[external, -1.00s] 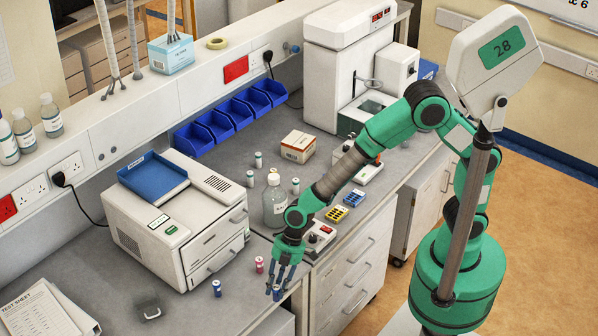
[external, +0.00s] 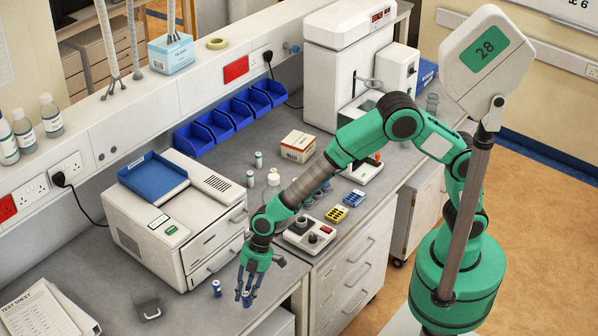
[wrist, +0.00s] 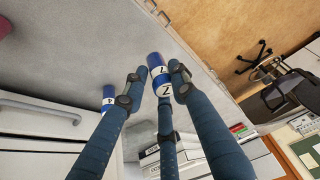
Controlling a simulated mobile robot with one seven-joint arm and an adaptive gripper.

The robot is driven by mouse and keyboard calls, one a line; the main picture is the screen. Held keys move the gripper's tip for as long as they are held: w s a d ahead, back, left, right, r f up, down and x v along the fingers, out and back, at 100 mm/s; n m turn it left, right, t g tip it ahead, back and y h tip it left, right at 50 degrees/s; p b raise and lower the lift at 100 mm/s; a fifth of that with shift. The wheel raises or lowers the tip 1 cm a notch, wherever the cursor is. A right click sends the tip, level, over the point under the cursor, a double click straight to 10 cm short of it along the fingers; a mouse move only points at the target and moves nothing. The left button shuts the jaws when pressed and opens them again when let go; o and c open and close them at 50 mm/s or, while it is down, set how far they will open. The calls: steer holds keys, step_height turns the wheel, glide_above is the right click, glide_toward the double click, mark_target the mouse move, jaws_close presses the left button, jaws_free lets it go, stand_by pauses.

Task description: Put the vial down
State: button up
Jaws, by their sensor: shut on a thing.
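My gripper (external: 245,296) is low over the front edge of the near bench. In the wrist view its dark blue fingers close around a blue vial (wrist: 155,62) with a white label bearing a dark mark. The held vial also shows as a small blue shape (external: 247,301) between the fingertips in the external view. Whether its base touches the bench cannot be told. A second blue-and-white vial (external: 216,288) stands upright on the bench, just left of my gripper. It also shows in the wrist view (wrist: 108,97).
A white drawer unit (external: 165,225) with a blue tray on top stands behind my gripper. A small grey block (external: 148,307) and a test sheet (external: 40,315) lie to the left. A control box (external: 309,233) is to the right. Bare bench lies between the grey block and the standing vial.

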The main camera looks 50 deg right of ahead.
steer(key=shift+w+a+f, duration=0.15)
steer(key=shift+w+a, duration=0.8)
steer(key=shift+a, duration=0.15)
steer(key=shift+w+a+f, duration=0.15)
steer(key=shift+w+a, duration=0.75)
steer(key=shift+a, duration=0.2)
steer(key=shift+f+b, duration=0.3)
steer(key=shift+f, duration=1.45)
steer(key=shift+f, duration=0.15)
steer(key=o, duration=1)
steer(key=shift+o, duration=0.2)
steer(key=shift+r, duration=0.2)
